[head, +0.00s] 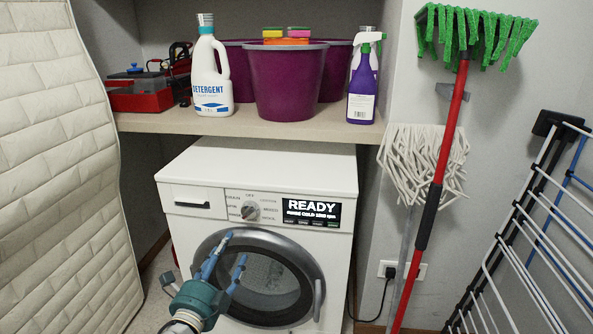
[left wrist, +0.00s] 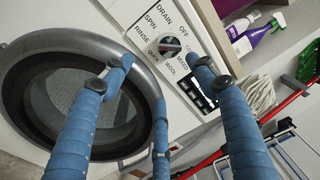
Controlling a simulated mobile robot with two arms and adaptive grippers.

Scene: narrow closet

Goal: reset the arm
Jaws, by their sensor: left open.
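My left gripper (head: 222,266) is open and empty in front of the white washing machine (head: 185,235), before the left part of its round door (head: 268,282). In the left wrist view its blue fingers (left wrist: 160,85) are spread, with the dial (left wrist: 169,46) visible between them. The machine's door looks closed. The dial (head: 250,210) is on the front panel, beside a lit display (head: 311,211) reading READY. My right gripper is not in view.
A shelf (head: 250,126) above holds a detergent bottle (head: 211,75), purple buckets (head: 289,85), a purple spray bottle (head: 363,85) and a red toolbox (head: 140,98). A quilted mattress (head: 65,160) stands left. Mops (head: 445,170) and a drying rack (head: 530,235) crowd the right.

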